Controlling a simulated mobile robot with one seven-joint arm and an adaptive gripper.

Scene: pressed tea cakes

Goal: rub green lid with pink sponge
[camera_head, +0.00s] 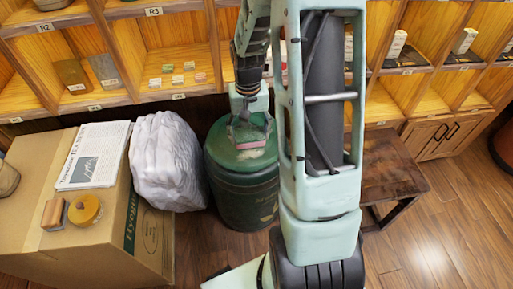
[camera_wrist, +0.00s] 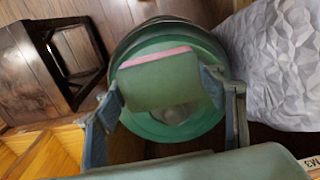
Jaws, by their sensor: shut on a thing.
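The green lid (camera_head: 223,153) is the round top of a dark green drum (camera_head: 247,198) standing on the floor by the shelves. The lid also fills the middle of the wrist view (camera_wrist: 202,122). My gripper (camera_head: 249,130) reaches down over the lid from above. It is shut on the pink sponge (camera_wrist: 158,82), a block with a green face toward the wrist and a pink strip along its far edge. In the head view the sponge is low over the lid's middle; I cannot tell if it touches. My arm and the sponge hide part of the lid.
A crumpled pale bag (camera_head: 168,160) stands close left of the drum. A cardboard box (camera_head: 95,235) at left bears a newspaper (camera_head: 95,155), a yellow round thing (camera_head: 84,209) and a brown block. Shelves with small goods rise behind. A dark wooden table (camera_head: 392,178) stands right.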

